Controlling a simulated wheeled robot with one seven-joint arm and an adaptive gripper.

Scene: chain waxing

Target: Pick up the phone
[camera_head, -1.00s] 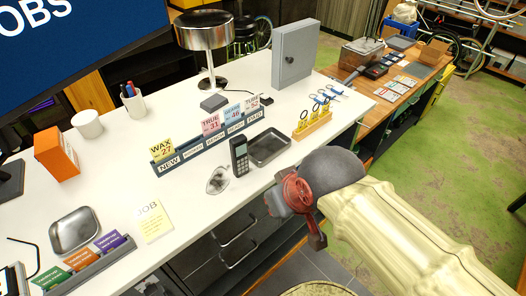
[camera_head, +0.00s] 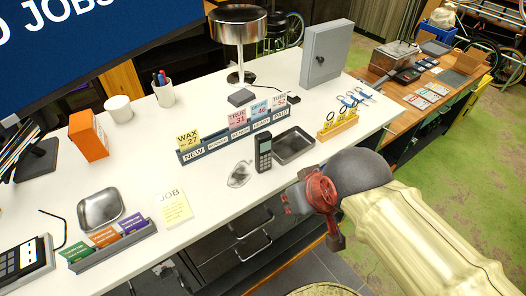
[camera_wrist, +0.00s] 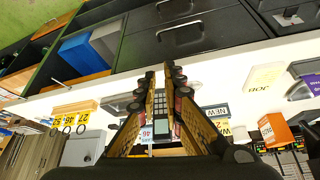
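The phone (camera_head: 264,153) is a dark handset with a keypad and a small screen. It stands upright on the white desk (camera_head: 210,200), near the front edge, in the head view. In the wrist view the phone (camera_wrist: 161,130) shows upside down, framed between the two fingers. My gripper (camera_wrist: 160,80) is open, its yellowish fingers apart on either side of the phone in the picture. In the head view my red and dark gripper end (camera_head: 315,195) is in front of the desk, right of and apart from the phone; its fingertips are not clear there.
A metal tray (camera_head: 294,146) is right beside the phone. A row of labelled card slots (camera_head: 220,146) stands behind it. A clear or silvery small item (camera_head: 240,174) lies to its left. A yellow note (camera_head: 174,208) lies farther left. Drawers (camera_head: 235,245) are below the desk front.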

